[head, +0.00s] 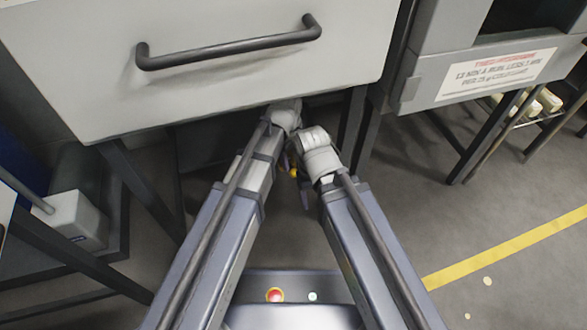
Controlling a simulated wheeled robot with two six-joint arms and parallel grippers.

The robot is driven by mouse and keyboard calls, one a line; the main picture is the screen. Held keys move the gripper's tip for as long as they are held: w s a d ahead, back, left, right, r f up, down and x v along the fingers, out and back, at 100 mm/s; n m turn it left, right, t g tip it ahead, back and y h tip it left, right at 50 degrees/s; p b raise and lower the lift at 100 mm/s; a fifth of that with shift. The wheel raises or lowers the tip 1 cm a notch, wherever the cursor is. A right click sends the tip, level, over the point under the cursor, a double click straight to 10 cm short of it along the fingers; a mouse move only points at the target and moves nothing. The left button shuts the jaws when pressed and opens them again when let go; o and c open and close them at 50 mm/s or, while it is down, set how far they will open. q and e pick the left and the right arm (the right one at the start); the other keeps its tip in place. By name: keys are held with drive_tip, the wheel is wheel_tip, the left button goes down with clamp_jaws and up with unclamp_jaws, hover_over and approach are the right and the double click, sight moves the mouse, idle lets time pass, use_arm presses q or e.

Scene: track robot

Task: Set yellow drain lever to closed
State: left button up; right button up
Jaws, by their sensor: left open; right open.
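A small yellow part (293,173), which may be the drain lever, shows in the gap between my two wrists, below the grey cabinet (200,90). Its shape and its setting cannot be made out. My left gripper (284,160) is the higher one, close beside the yellow part and mostly hidden by its own wrist. My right gripper (305,195) is lower and just right of the yellow part, partly hidden by its wrist. Both grippers are open, and I see nothing held in either. Whether either touches the yellow part cannot be told.
The cabinet, with a black bar handle (230,45), hangs over my wrists on dark legs. A grey machine with a white sign (497,75) stands at the upper right. A grey box (75,220) sits at the left. Floor with a yellow line (510,247) is clear at the right.

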sight(294, 170)
use_arm(q)
drive_tip(key=f+b, duration=0.4)
drive_tip(key=f, duration=0.1)
drive_tip(key=f+b, duration=0.2)
drive_tip(key=shift+w+d+f+b, duration=0.15)
drive_tip(key=shift+w+d+b, duration=0.1)
drive_tip(key=shift+b, duration=0.1)
clamp_jaws()
idle(1.1)
